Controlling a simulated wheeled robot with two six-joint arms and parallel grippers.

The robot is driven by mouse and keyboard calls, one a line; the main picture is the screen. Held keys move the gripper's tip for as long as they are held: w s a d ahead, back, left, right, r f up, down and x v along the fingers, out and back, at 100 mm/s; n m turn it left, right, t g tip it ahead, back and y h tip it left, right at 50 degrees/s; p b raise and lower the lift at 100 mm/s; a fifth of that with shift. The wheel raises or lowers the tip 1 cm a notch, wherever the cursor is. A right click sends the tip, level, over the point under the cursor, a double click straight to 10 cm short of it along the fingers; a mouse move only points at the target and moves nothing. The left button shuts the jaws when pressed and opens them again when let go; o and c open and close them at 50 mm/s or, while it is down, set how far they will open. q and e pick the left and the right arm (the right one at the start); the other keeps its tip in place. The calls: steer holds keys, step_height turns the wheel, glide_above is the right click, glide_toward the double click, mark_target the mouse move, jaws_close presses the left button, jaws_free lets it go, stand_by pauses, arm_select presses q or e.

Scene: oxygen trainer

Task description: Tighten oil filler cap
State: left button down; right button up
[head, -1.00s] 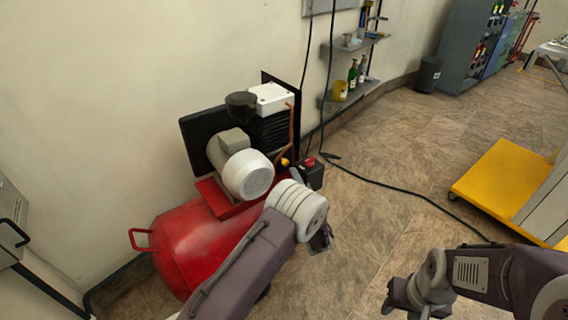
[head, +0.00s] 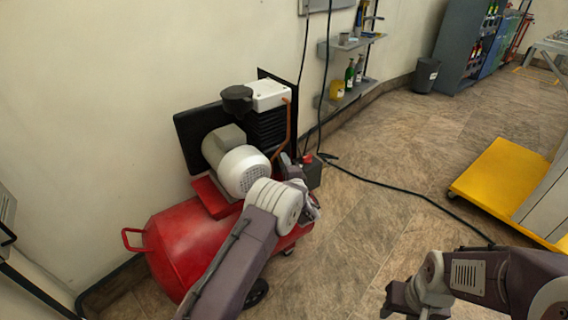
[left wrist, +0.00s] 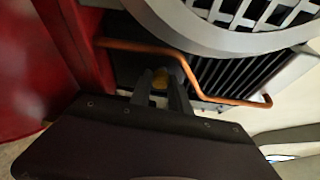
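The red air compressor (head: 190,235) stands by the wall with a grey-white motor (head: 240,170) on top. Contact between fingers and cap cannot be made out. In the head view my left wrist and gripper (head: 293,169) are beside the pump, and the cap is hidden there. My right arm's end (head: 410,297) is low at the right, its fingers unclear.
A copper pipe (left wrist: 215,97) runs close around the left gripper and cap. A red-topped black box (head: 308,170) sits just right of the left gripper. A black cable crosses the floor. A yellow platform (head: 500,180) stands at the right.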

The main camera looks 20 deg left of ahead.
arm_select(q)
steer(key=shift+r+m, duration=0.1)
steer(key=shift+m, duration=0.2)
steer(key=shift+m+g+p, duration=0.75)
steer(key=shift+m+p, duration=0.4)
steer(key=shift+m, duration=0.25)
steer(key=shift+m+g+p, duration=0.75)
steer(key=shift+m+p, duration=0.35)
steer(key=shift+m, duration=0.3)
steer(key=c, duration=1.2)
jaws_free()
